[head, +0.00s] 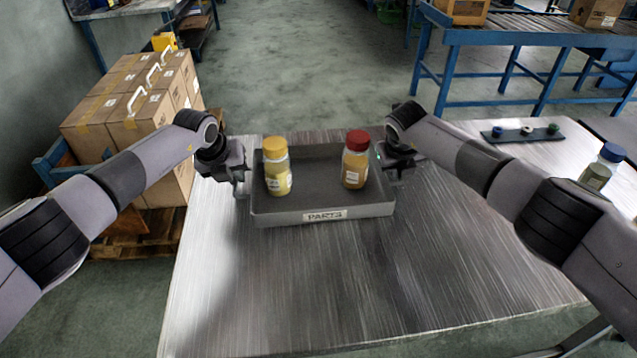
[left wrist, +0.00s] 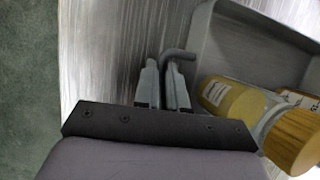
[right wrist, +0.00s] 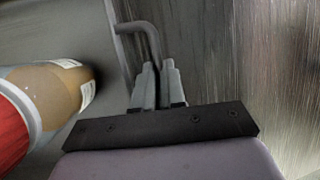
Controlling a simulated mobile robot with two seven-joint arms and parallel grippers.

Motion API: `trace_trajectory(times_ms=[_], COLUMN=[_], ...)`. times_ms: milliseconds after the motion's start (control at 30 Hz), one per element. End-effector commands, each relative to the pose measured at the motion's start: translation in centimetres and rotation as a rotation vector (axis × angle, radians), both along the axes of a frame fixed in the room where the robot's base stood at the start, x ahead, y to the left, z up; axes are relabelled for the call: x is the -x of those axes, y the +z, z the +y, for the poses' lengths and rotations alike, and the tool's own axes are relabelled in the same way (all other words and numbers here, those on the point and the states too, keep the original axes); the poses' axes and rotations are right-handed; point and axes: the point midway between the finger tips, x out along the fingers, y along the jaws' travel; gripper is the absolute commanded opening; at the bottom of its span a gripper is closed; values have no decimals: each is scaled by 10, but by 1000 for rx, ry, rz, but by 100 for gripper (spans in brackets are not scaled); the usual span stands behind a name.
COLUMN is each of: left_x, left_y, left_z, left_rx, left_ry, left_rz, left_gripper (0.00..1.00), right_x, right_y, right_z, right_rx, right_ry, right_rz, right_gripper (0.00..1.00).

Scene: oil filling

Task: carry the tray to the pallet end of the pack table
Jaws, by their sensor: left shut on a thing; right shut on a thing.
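The grey tray (head: 270,217), labelled PARTS, is at the left part of the metal pack table (head: 300,290). I cannot tell whether it rests on the table or hangs just above it. A yellow-capped bottle (head: 277,170) and a red-capped bottle (head: 355,165) stand upright in it. My left gripper (head: 240,178) is shut on the tray's left handle, a bent bar (left wrist: 180,54). My right gripper (head: 398,165) is shut on the right handle (right wrist: 135,27). The pallet (head: 135,243) is on the floor left of the table.
Taped cartons (head: 130,120) are stacked on the pallet, close to the table's left end. At the table's right are a dark strip with several small caps (head: 520,133) and a blue-capped bottle (head: 603,168). The table's front middle is clear. A blue-framed conveyor (head: 540,40) stands behind.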

Motion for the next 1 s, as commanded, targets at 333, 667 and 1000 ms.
trace_trajectory(times_ms=[333,667,1000], left_x=[-1,-1,-1], left_y=[9,34,52], left_z=[1,1,2], left_rx=[1,2,1], left_ry=[4,5,7], left_rz=[-2,-3,-3], left_gripper=[0,0,0], right_x=[-1,0,0], right_y=[9,34,52], right_z=[0,-1,-1], right_rx=[0,0,1], right_ry=[-1,-1,-1], right_rz=[-2,-1,-1], right_gripper=[0,0,0])
